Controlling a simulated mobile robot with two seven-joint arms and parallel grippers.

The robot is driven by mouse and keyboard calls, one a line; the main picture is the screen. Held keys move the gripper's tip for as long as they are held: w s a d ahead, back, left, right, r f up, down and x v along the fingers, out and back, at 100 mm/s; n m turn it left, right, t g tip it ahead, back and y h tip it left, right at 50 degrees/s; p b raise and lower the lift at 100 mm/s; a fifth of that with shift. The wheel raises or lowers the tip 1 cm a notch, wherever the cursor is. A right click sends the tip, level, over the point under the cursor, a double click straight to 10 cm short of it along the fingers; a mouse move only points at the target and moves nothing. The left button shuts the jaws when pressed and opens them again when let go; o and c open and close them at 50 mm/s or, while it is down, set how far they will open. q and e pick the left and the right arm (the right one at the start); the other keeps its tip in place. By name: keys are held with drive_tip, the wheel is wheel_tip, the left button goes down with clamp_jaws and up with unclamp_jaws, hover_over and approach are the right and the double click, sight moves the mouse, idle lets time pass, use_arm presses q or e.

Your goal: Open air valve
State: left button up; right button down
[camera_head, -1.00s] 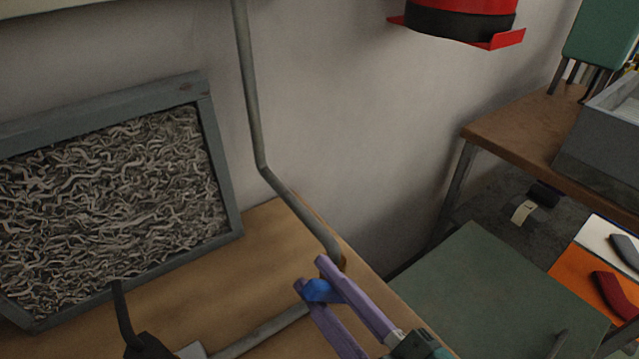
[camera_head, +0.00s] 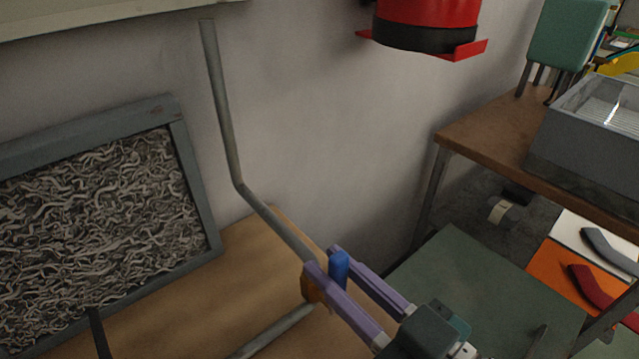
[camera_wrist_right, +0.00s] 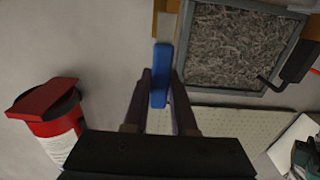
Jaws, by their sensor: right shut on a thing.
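The air valve's blue lever (camera_head: 339,268) sits between the purple fingers of my right gripper (camera_head: 323,260), which is shut on it. The brass-coloured valve body (camera_head: 312,288) shows partly behind the near finger, where the grey pipe (camera_head: 268,213) comes down from the wall. The lever points up, roughly in line with the view's vertical. My left gripper is not in view.
A grey-framed panel of tangled strands (camera_head: 198,190) leans on the wooden bench (camera_head: 215,290) at left. A red-and-black canister (camera_head: 425,25) hangs on the wall above. A green surface (camera_head: 470,280) and a brown table with a grey bin (camera_head: 590,140) lie to the right.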

idle(0.3)
drive_tip(key=c, duration=0.7)
unclamp_jaws()
drive_tip(key=v, duration=1)
drive_tip(key=shift+p, duration=0.3)
drive_tip(key=shift+w, duration=0.1)
